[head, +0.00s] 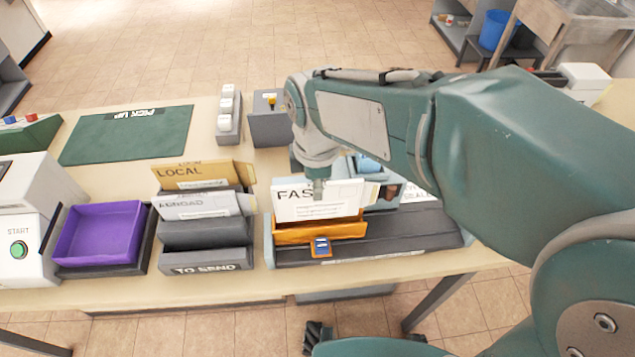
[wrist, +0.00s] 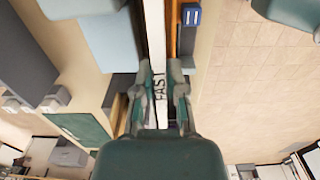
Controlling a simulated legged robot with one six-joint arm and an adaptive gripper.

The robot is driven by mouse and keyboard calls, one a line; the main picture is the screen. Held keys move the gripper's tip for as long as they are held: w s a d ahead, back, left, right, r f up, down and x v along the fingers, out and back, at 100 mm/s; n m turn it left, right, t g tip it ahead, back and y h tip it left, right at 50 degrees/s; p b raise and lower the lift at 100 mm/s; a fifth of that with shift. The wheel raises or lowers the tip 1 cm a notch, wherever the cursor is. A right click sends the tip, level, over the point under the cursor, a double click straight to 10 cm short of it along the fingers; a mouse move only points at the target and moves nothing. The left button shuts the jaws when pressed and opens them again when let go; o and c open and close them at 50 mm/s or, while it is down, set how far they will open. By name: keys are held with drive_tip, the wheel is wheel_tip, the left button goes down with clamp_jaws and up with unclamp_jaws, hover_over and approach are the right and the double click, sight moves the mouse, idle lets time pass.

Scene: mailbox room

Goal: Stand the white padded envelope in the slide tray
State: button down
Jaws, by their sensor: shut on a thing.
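The white envelope (head: 300,205), with its "FAS..." lettering partly covered, is upright below my arm in the head view. In the wrist view it is a narrow white strip (wrist: 155,35) marked "FAST". My gripper (wrist: 160,75) is shut on it, one finger on each side; in the head view the gripper (head: 318,188) is at its upper part. The orange slide tray (head: 292,234), with a blue tag (head: 321,246), is directly below and in front of the envelope on a dark base. The envelope's lower edge overlaps the tray; I cannot tell whether it rests inside.
A dark stepped rack (head: 206,256) left of the tray holds a "LOCAL" envelope (head: 192,177) and an "ABROAD" envelope (head: 195,207). A purple bin (head: 98,232) is farther left. Behind are a green mat (head: 125,140) and a grey box (head: 268,128). My arm hides much of the right.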

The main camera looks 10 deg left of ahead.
drive_tip(key=shift+d+f, duration=0.25)
drive_tip(key=shift+f, duration=1.05)
drive_tip(key=shift+f, duration=0.1)
drive_tip(key=shift+a+f, duration=0.1)
drive_tip(key=shift+f, duration=1)
drive_tip(key=c, duration=0.6)
unclamp_jaws()
